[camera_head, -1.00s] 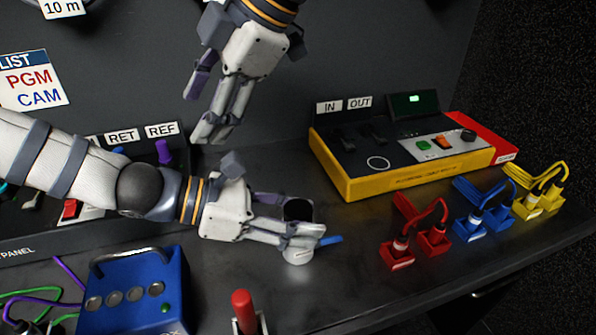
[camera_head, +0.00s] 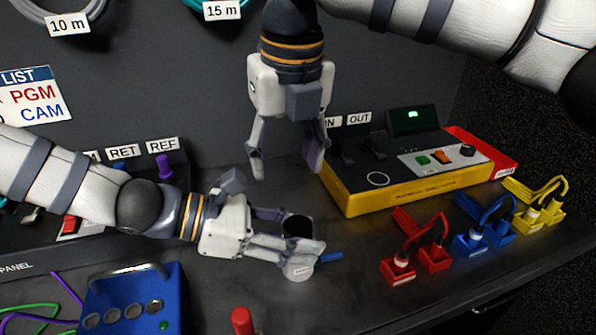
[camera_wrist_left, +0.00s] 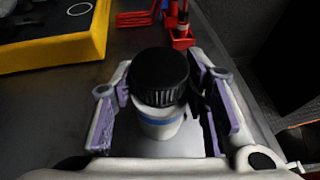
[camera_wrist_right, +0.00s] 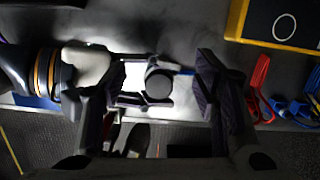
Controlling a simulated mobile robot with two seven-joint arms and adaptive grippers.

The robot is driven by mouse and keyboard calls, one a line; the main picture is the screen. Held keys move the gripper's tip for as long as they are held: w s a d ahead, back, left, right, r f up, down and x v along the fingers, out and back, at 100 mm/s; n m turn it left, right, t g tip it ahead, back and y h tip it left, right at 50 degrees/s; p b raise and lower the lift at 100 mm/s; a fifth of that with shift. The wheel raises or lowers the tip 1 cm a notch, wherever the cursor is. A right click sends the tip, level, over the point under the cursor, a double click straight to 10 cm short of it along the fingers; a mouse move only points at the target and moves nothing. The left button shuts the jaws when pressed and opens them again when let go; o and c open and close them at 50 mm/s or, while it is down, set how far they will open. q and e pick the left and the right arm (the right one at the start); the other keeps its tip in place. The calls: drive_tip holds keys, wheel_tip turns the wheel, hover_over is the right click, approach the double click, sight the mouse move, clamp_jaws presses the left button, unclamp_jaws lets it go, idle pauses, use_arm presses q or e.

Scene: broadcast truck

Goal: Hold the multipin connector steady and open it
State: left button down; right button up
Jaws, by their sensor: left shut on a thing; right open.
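The multipin connector has a black ribbed cap (camera_head: 299,226) on a pale body (camera_head: 299,270) with a blue band. It stands upright on the bench. My left gripper (camera_head: 300,238) is shut on the pale body from the side, below the cap; the left wrist view shows the connector (camera_wrist_left: 158,120) between the two fingers. My right gripper (camera_head: 286,168) is open and empty, pointing down above the connector, clear of the cap. In the right wrist view the cap (camera_wrist_right: 159,86) shows between its spread fingers.
A yellow-framed panel (camera_head: 355,203) stands behind to the right. Red (camera_head: 400,270), blue (camera_head: 470,244) and yellow (camera_head: 528,212) plugs sit along the bench's right. A blue box (camera_head: 135,290) and a red-topped handle (camera_head: 241,320) are in front.

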sight(298, 225)
drive_tip(key=s, duration=0.1)
drive_tip(key=s+d+f+g, duration=0.1)
drive_tip(key=s+m+g, duration=0.1)
drive_tip(key=s, duration=0.1)
drive_tip(key=shift+d+f+h, duration=0.15)
drive_tip(key=shift+d+h, duration=0.2)
drive_tip(key=shift+h, duration=0.05)
wheel_tip(298, 225, down, 7)
drive_tip(key=shift+w, duration=0.1)
drive_tip(key=c, duration=1.2)
drive_tip(key=o, duration=1.2)
drive_tip(key=shift+o, duration=0.2)
